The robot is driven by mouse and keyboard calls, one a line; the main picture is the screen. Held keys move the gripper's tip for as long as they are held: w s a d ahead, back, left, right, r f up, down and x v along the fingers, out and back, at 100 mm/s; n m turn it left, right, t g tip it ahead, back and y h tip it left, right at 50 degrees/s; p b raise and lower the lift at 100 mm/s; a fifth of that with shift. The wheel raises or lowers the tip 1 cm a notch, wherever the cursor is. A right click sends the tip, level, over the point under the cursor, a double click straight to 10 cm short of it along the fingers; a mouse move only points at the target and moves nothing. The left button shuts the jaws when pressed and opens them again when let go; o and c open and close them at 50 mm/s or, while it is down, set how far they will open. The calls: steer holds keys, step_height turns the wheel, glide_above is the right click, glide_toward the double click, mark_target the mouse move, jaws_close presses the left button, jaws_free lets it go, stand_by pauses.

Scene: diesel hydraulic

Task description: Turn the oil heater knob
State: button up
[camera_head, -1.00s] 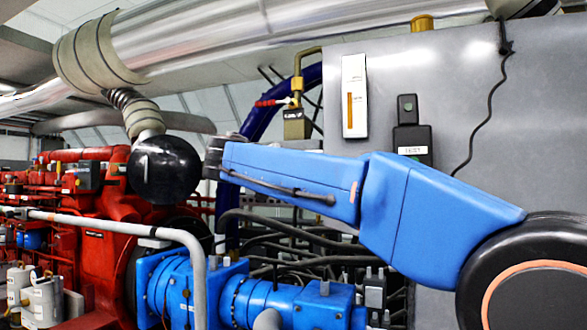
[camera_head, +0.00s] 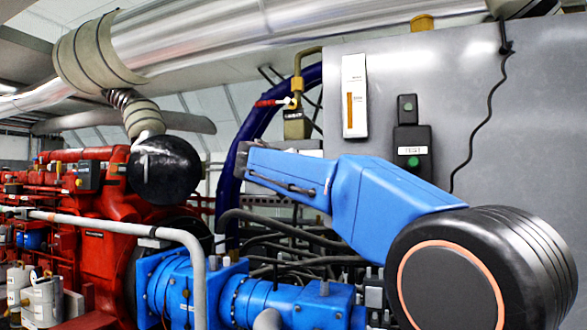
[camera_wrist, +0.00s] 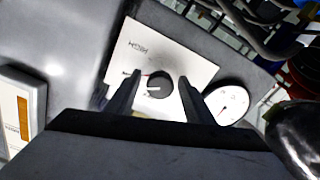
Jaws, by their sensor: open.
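The dark round knob (camera_wrist: 159,87) shows in the wrist view on a white panel (camera_wrist: 143,44) with small lettering. A pale line on the knob runs roughly level in the picture. My gripper (camera_wrist: 160,79) is open, with one dark finger on each side of the knob. Gaps show between the fingers and the knob, and nothing is held. I cannot tell how far the fingertips are from the panel. In the head view the knob and my gripper are not visible.
A round white gauge (camera_wrist: 227,104) sits right of the knob panel, close to the right finger. A white unit with an orange strip (camera_head: 354,97) and a dark switch box with a green button (camera_head: 412,150) are on the grey cabinet (camera_head: 535,110). Pipes and hoses crowd the left.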

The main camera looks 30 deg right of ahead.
steer(key=c, duration=1)
steer(key=shift+c, duration=0.2)
steer(key=n, duration=0.5)
steer(key=shift+n, duration=0.3)
steer(key=n, duration=0.6)
steer(key=shift+a+f, duration=0.1)
steer(key=shift+f, duration=0.05)
steer(key=shift+n, duration=0.3)
steer(key=o, duration=1)
steer(key=shift+w, duration=0.1)
steer(key=shift+o, duration=0.2)
